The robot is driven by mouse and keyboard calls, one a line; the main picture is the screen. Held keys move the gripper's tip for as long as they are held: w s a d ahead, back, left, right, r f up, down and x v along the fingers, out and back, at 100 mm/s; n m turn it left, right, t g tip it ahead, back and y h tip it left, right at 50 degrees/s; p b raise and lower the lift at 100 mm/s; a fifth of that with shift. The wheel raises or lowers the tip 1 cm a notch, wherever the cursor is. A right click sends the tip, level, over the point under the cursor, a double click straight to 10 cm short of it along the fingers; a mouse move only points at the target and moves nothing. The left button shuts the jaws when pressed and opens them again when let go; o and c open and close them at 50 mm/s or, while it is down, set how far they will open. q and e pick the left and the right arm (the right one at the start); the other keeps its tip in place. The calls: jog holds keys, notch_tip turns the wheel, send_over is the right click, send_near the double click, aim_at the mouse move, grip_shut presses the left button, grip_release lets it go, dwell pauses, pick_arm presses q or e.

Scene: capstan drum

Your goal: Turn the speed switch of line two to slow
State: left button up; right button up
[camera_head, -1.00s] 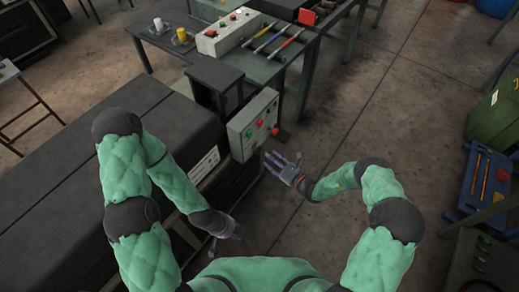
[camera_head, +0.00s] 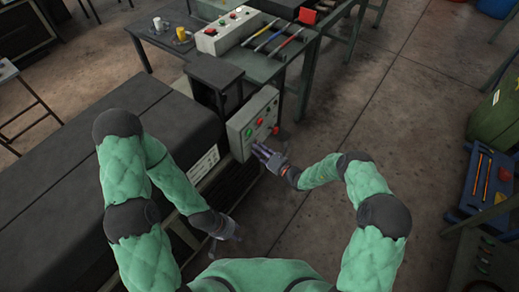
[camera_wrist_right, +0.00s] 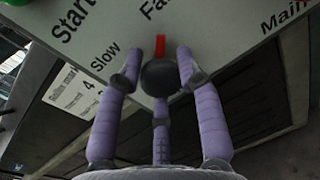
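In the right wrist view a round black knob (camera_wrist_right: 160,80) with a red pointer (camera_wrist_right: 160,46) sits on a light panel (camera_wrist_right: 215,40). The pointer is directed up the picture, toward the partly cut-off "Fa" label (camera_wrist_right: 152,10). The "Slow" label (camera_wrist_right: 105,58) is left of the knob. My right gripper (camera_wrist_right: 159,68) has its fingers around the knob, one on each side and one below; a small gap shows at the left finger, so it looks open. In the head view it (camera_head: 262,153) is at the control box (camera_head: 243,140). My left gripper (camera_head: 224,236) hangs low beside the machine, its fingers unclear.
Another control box (camera_head: 226,32) stands on the table behind, beside coloured tools (camera_head: 280,38). A large dark machine (camera_head: 80,190) fills the left. "Start" (camera_wrist_right: 75,18) and "Main" labels flank the knob's area.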

jog(key=shift+w+r, duration=0.1)
jog(key=shift+c, duration=0.8)
jog(key=shift+n, duration=0.4)
jog(key=n+b, duration=0.1)
jog(key=n, duration=0.2)
jog(key=shift+w+n+y, duration=0.1)
jog(key=shift+n+y, duration=0.2)
jog(key=shift+n, duration=0.1)
jog(key=n+b, duration=0.1)
jog(key=n, duration=0.3)
jog(key=shift+n+y+b, duration=0.3)
jog(key=shift+n, duration=0.1)
jog(key=n+b, duration=0.1)
jog(key=n, duration=0.5)
jog(key=shift+y+b, duration=0.35)
jog(key=shift+y, duration=0.05)
jog(key=shift+a+n+g+b, duration=0.1)
jog(key=shift+n+g+b, duration=0.4)
jog(key=shift+n, duration=1.5)
jog(key=shift+s, duration=0.2)
jog(key=shift+y, duration=0.3)
